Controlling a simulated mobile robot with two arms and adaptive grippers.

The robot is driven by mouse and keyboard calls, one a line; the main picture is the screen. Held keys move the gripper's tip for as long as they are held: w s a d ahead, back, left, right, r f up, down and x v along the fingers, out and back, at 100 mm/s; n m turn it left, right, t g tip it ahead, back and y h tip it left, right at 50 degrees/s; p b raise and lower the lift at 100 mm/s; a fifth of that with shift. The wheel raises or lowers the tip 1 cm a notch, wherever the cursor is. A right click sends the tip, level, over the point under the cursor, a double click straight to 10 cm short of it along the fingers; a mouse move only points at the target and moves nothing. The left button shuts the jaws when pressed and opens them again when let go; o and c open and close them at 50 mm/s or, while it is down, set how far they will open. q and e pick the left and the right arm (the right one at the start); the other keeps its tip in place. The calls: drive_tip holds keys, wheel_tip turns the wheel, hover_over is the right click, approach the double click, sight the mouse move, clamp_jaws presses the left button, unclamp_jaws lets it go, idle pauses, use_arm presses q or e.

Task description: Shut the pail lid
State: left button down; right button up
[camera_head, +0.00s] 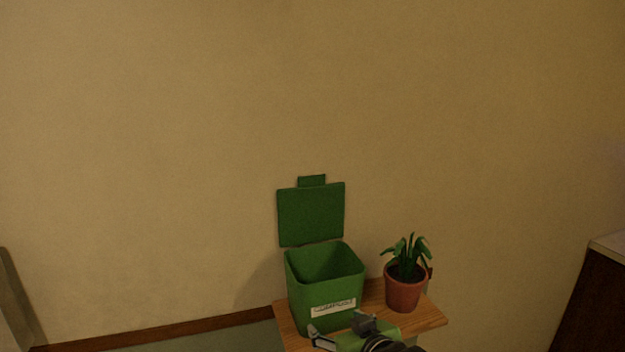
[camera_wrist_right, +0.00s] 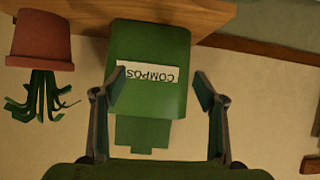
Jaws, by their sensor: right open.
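The green pail (camera_head: 309,304) stands on a small wooden table, with a white label on its front. Its green lid (camera_head: 311,214) is open, standing upright behind the rim near the wall, with a small tab on its top edge. In the right wrist view, which is upside down, the pail (camera_wrist_right: 150,42) and the lid's tab (camera_wrist_right: 142,134) show between my fingers. My right gripper (camera_head: 337,331) is open and empty in front of the pail's lower part; it also shows in the right wrist view (camera_wrist_right: 152,92). My left gripper is not in view.
A potted plant (camera_head: 404,292) stands on the wooden table (camera_head: 424,318) close to the right of the pail; it also shows in the right wrist view (camera_wrist_right: 40,42). The wall (camera_head: 150,150) is right behind. The space above the pail is clear.

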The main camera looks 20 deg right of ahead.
drive_tip(key=w+d+r+t, duration=0.1)
drive_tip(key=w+r+t, duration=0.3)
drive_tip(key=r, duration=0.9)
drive_tip(key=t, duration=0.2)
approach(312, 179)
drive_tip(key=shift+m, duration=0.4)
drive_tip(key=w+p, duration=0.3)
drive_tip(key=w, duration=0.1)
drive_tip(key=w+p, duration=0.2)
drive_tip(key=w, duration=0.1)
drive_tip(key=shift+r+p, duration=0.3)
drive_tip(key=shift+w, duration=0.5)
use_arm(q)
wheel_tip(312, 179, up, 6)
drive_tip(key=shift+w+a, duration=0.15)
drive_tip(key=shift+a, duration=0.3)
use_arm(e)
drive_tip(key=shift+a, duration=0.1)
